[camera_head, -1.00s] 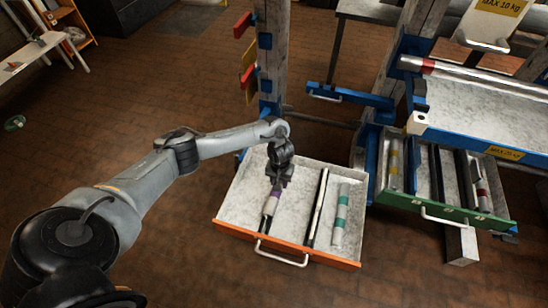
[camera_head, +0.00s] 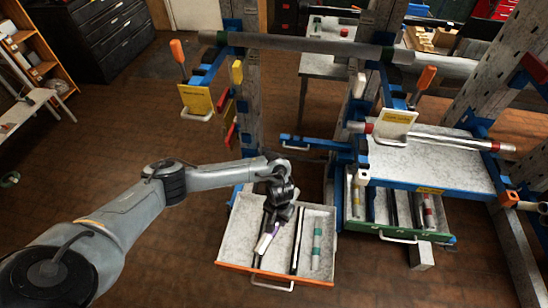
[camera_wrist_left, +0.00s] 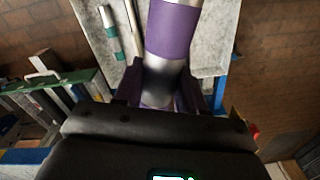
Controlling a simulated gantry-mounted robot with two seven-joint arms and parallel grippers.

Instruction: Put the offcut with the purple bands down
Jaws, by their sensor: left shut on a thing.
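The offcut with the purple bands (camera_head: 266,241) is a short pale metal-coloured bar at the left side of the open orange-fronted drawer (camera_head: 253,278). My left gripper (camera_head: 272,221) is shut on its upper end, and the bar slants down from the jaws. My right gripper is not in view.
An offcut with teal bands (camera_head: 316,251) lies in the drawer's right compartment, past a dark divider (camera_head: 297,241). A green-fronted drawer (camera_head: 420,235) with banded offcuts stands open to the right.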

